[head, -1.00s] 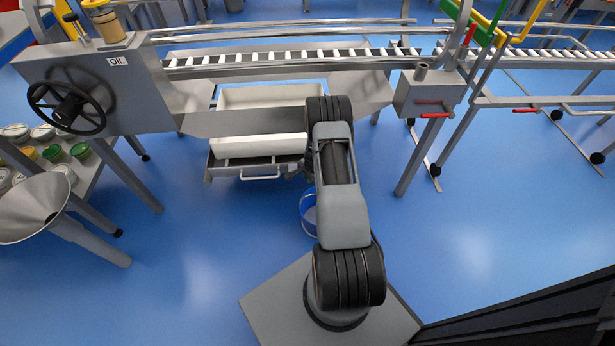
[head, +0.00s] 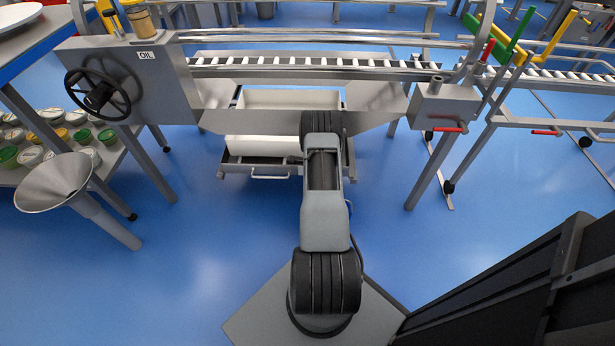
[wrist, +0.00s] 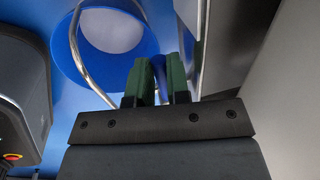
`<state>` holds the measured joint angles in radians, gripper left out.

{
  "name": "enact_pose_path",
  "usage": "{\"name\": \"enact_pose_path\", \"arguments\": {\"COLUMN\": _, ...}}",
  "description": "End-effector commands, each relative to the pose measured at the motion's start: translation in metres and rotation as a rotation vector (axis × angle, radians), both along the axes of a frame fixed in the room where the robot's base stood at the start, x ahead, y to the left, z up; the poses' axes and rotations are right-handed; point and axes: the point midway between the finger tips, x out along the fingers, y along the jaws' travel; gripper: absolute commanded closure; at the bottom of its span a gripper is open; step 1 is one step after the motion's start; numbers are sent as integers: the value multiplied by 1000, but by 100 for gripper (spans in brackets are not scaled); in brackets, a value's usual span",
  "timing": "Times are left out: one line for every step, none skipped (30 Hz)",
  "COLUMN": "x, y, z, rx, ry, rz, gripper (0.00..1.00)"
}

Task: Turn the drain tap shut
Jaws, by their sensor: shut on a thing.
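In the wrist view my gripper (wrist: 161,78) shows two green-padded fingers with a narrow gap. A slim dark blue piece (wrist: 160,66) sits between them, and the fingers are shut on it. It looks like the drain tap's lever, but the tap's body and the lever's angle cannot be made out. A blue bucket (wrist: 148,41) with a pale inside and a curved metal bail lies just beyond the fingers. In the head view my own arm hides the gripper and the tap, and nearly all of the bucket.
A steel trough with a roller conveyor (head: 300,70) crosses the view, with pale tubs (head: 262,147) below. A grey box with a black handwheel (head: 97,92) and a funnel (head: 54,183) stand left. A grey metal wall (wrist: 287,110) is close right of my gripper. Blue floor is open in front.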

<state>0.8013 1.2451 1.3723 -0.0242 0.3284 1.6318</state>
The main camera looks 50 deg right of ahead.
Motion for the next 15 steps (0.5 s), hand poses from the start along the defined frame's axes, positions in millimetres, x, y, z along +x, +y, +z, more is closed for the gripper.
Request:
{"name": "enact_pose_path", "arguments": {"x": -1, "y": -2, "z": 0, "rx": -1, "ry": -2, "rz": -10, "gripper": 100}}
{"name": "enact_pose_path", "arguments": {"x": -1, "y": -3, "z": 0, "rx": -1, "ry": -2, "rz": -13, "gripper": 100}}
{"name": "enact_pose_path", "arguments": {"x": -2, "y": -4, "z": 0, "rx": -1, "ry": -2, "rz": -17, "gripper": 100}}
{"name": "enact_pose_path", "arguments": {"x": -2, "y": -4, "z": 0, "rx": -1, "ry": -2, "rz": -18, "gripper": 100}}
{"name": "enact_pose_path", "arguments": {"x": -2, "y": -4, "z": 0, "rx": -1, "ry": -2, "rz": -20, "gripper": 100}}
{"name": "enact_pose_path", "arguments": {"x": -2, "y": -4, "z": 1, "rx": -2, "ry": -1, "rz": -20, "gripper": 100}}
{"name": "enact_pose_path", "arguments": {"x": -2, "y": -5, "z": 1, "rx": -1, "ry": -1, "rz": -21, "gripper": 100}}
{"name": "enact_pose_path", "arguments": {"x": -2, "y": -5, "z": 1, "rx": -2, "ry": -2, "rz": -21, "gripper": 100}}
{"name": "enact_pose_path", "arguments": {"x": -2, "y": -4, "z": 1, "rx": -1, "ry": -3, "rz": -21, "gripper": 100}}
{"name": "enact_pose_path", "arguments": {"x": -2, "y": -4, "z": 1, "rx": -1, "ry": -3, "rz": -21, "gripper": 100}}
{"name": "enact_pose_path", "arguments": {"x": -2, "y": -4, "z": 1, "rx": -2, "ry": -3, "rz": -20, "gripper": 100}}
{"name": "enact_pose_path", "arguments": {"x": -2, "y": -4, "z": 1, "rx": -2, "ry": -3, "rz": -20, "gripper": 100}}
{"name": "enact_pose_path", "arguments": {"x": -2, "y": -4, "z": 1, "rx": -2, "ry": -3, "rz": -20, "gripper": 100}}
{"name": "enact_pose_path", "arguments": {"x": -2, "y": -4, "z": 1, "rx": -2, "ry": -3, "rz": -20, "gripper": 100}}
{"name": "enact_pose_path", "arguments": {"x": -2, "y": -4, "z": 1, "rx": -2, "ry": -3, "rz": -20, "gripper": 81}}
